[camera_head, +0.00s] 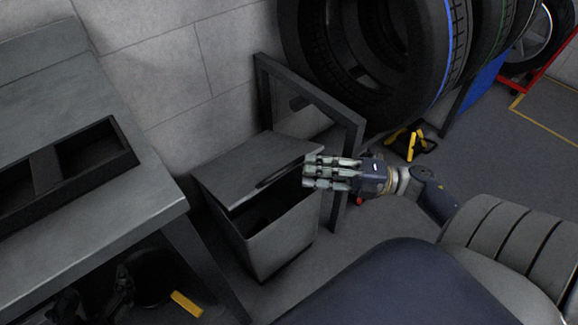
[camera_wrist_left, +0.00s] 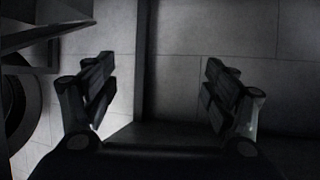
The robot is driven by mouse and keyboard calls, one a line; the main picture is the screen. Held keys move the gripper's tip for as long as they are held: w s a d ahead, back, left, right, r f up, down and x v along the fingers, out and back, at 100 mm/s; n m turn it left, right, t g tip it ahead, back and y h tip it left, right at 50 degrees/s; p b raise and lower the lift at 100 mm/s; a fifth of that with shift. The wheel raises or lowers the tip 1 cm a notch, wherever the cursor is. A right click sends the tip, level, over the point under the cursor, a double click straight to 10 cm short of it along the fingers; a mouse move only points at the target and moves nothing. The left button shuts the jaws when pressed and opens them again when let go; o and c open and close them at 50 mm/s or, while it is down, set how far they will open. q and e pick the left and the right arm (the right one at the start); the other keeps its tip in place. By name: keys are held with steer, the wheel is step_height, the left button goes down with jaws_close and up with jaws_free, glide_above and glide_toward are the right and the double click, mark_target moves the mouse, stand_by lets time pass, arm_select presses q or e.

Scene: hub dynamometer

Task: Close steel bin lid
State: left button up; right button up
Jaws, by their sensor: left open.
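The steel bin (camera_head: 277,240) stands on the floor between the bench and a metal frame. Its grey lid (camera_head: 245,165) is partly open: it tilts above the rim, and a dark opening shows below its front edge. My right gripper (camera_head: 308,172) is at the lid's right edge with its fingers pointing left. I cannot tell whether it touches the lid or how far its fingers are apart. My left gripper (camera_head: 93,297) is dark and low at the bottom left, by the bench. The left wrist view shows its two fingers (camera_wrist_left: 158,95) wide apart with nothing between them.
The grey bench (camera_head: 100,215) with a dark tray is left of the bin. The metal frame (camera_head: 355,135) stands close behind and right of it. Large tyres (camera_head: 440,50) are at the back. A yellow piece (camera_head: 187,303) lies under the bench. Open floor is at the right.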

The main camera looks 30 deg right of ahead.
mark_target(284, 168)
steer(key=x, duration=0.7)
steer(key=shift+w+a+b, duration=0.1)
steer(key=shift+b, duration=0.2)
steer(key=shift+c, duration=1.3)
steer(key=c, duration=0.4)
arm_select(q)
steer(key=shift+t, duration=0.9)
steer(key=r, duration=0.1)
steer(key=w+d+r, duration=0.1)
steer(key=d+r, duration=0.1)
steer(key=shift+w+d+r, duration=0.1)
steer(key=shift+w+r, duration=0.25)
steer(key=shift+w, duration=0.05)
arm_select(e)
jaws_close()
